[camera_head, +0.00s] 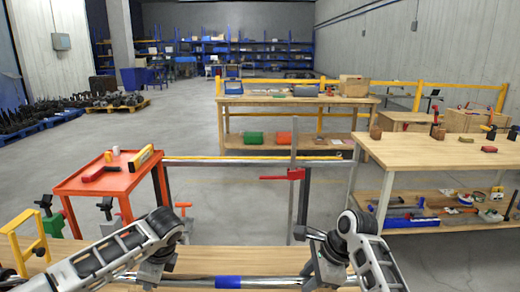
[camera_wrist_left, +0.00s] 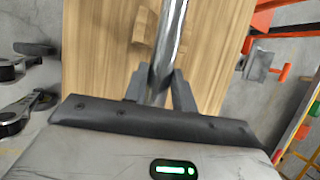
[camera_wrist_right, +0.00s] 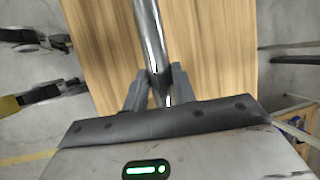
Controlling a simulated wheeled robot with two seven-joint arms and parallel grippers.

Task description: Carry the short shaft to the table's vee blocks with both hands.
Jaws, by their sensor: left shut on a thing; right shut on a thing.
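The short shaft, a shiny steel bar with a blue band (camera_head: 228,282), lies crosswise at the bottom of the head view. It also shows in the left wrist view (camera_wrist_left: 173,38) and the right wrist view (camera_wrist_right: 149,35). My left gripper (camera_wrist_left: 158,88) is shut on the shaft toward one end. My right gripper (camera_wrist_right: 158,86) is shut on it toward the other end; its wrist shows best in the head view (camera_head: 325,268). A wooden block (camera_wrist_left: 145,25) shows beside the shaft in the left wrist view; I cannot tell whether it is a vee block.
A wooden bench (camera_head: 215,259) lies beneath the shaft. An orange table (camera_head: 92,181) stands at left, with a yellow level (camera_head: 141,158) on it. A wooden table (camera_head: 435,150) stands at right, another (camera_head: 300,100) farther back. An upright with a red clamp (camera_head: 295,174) stands ahead.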

